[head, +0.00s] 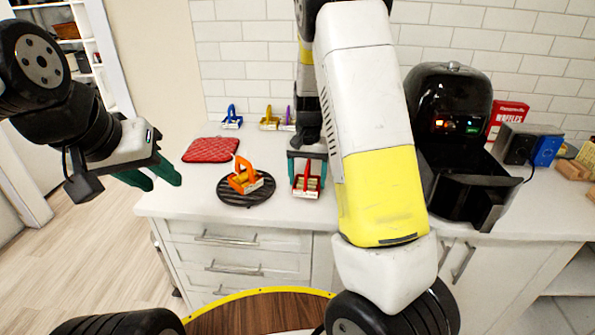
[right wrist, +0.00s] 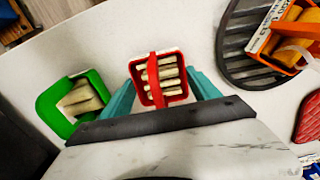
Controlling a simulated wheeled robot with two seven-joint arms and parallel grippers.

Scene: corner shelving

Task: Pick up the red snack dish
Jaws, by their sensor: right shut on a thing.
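The red snack dish (head: 307,187) has a red handle and pale sticks of food in it. It is at the front of the white counter, right of the black trivet. My right gripper (head: 307,174) comes down from above and is shut on it, one teal finger on each side. In the right wrist view the red dish (right wrist: 146,90) sits between the fingertips (right wrist: 160,96). I cannot tell whether it touches the counter. My left gripper (head: 158,177) is open and empty, left of the counter.
An orange dish (head: 239,183) stands on the trivet (head: 262,196). A green dish (right wrist: 47,107) is close beside my right gripper. Blue (head: 232,122) and yellow (head: 269,123) dishes stand at the back. A red potholder (head: 210,150) lies left; a black air fryer (head: 448,105) stands right.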

